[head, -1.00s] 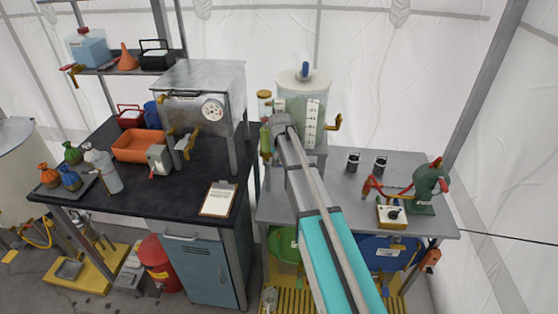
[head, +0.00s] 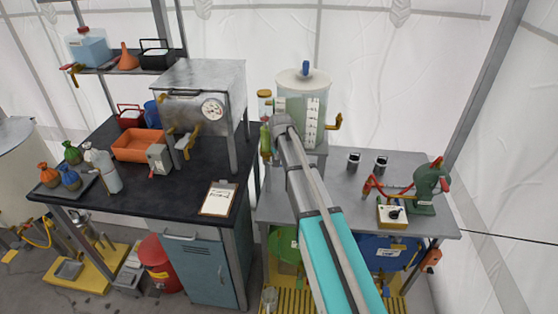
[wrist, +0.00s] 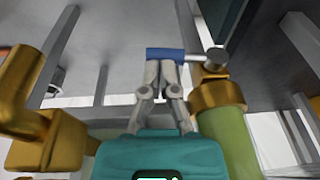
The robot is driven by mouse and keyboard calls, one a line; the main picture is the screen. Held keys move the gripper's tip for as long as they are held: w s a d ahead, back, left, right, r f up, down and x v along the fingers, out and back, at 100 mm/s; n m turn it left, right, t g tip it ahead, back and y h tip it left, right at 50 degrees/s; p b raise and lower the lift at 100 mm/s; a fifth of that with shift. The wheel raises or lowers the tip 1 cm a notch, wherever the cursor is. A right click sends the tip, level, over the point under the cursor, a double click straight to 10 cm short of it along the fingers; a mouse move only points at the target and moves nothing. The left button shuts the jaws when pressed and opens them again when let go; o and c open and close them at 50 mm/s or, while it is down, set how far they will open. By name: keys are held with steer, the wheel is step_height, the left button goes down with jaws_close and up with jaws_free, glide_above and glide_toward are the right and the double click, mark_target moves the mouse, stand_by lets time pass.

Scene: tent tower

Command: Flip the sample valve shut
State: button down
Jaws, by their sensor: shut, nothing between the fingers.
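In the wrist view the valve's blue lever sleeve (wrist: 165,54) lies across the tips of my gripper (wrist: 163,66). A thin metal rod joins the sleeve to a round grey knob (wrist: 217,58) above a brass fitting (wrist: 216,94). A green cylinder (wrist: 226,142) stands below the fitting. My gripper is shut with nothing between its fingers. The fingertips are touching or very close to the sleeve; I cannot tell which. In the head view my arm hides the gripper and the lever, and the green cylinder (head: 265,142) shows left of the arm's end.
A larger brass fitting (wrist: 45,140) stands close on the left in the wrist view. In the head view a clear tank (head: 302,100) stands behind my arm's end, with a brass tap (head: 335,122). A grey bench (head: 335,185) carries two small cups and a green pump (head: 428,188).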

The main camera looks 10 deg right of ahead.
steer(key=shift+f+b, duration=0.3)
steer(key=shift+s+b+x, duration=0.25)
steer(key=shift+b+x, duration=1.8)
steer(key=shift+s+a+f+b, duration=0.1)
steer(key=shift+a+f+b, duration=0.2)
steer(key=shift+f+b, duration=0.15)
steer(key=shift+a+f, duration=0.1)
